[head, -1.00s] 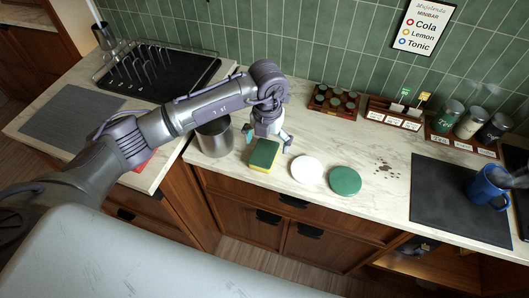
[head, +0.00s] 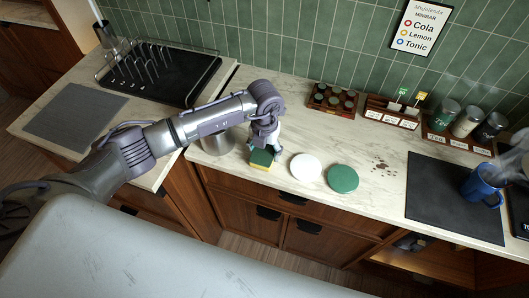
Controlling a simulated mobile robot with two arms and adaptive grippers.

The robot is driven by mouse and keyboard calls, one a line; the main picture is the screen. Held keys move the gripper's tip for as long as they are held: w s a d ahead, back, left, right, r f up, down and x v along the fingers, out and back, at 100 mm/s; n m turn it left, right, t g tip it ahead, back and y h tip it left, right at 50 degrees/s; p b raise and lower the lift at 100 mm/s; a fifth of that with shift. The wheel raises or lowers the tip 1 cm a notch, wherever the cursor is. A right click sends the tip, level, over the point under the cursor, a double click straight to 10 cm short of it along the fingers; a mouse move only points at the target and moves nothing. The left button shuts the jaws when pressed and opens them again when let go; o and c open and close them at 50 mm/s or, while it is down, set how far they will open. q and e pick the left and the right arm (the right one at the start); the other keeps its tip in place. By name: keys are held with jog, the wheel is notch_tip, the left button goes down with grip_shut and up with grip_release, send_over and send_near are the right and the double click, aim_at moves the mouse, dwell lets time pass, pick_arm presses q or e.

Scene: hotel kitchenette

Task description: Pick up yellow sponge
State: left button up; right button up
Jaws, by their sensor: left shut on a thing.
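The yellow sponge (head: 261,166) has a dark green top and lies at the front edge of the marble counter, left of a white disc. My left gripper (head: 264,148) points down over it from behind and is shut on it. The fingers hide part of the sponge's top, and I cannot tell whether it is clear of the counter. My right gripper is not in view.
A white disc (head: 305,167) and a green disc (head: 343,178) lie right of the sponge. A dark mat (head: 455,200) with a blue mug (head: 481,184) is at the right. Brown specks (head: 383,166) lie on the counter.

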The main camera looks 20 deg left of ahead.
aim_at(265, 150)
pick_arm(q)
jog(key=shift+r+b, duration=0.3)
jog(key=shift+r, duration=0.2)
notch_tip(265, 150, up, 3)
jog(key=shift+w+f+b, duration=0.1)
jog(key=shift+f+b, duration=0.1)
jog(key=shift+b, duration=0.55)
jog(key=s+d+r+b, duration=0.3)
jog(key=d+r, duration=0.4)
jog(key=d, duration=0.4)
jog(key=shift+s+r+b, duration=0.2)
jog(key=shift+s+b, duration=0.2)
jog(key=shift+b, duration=0.05)
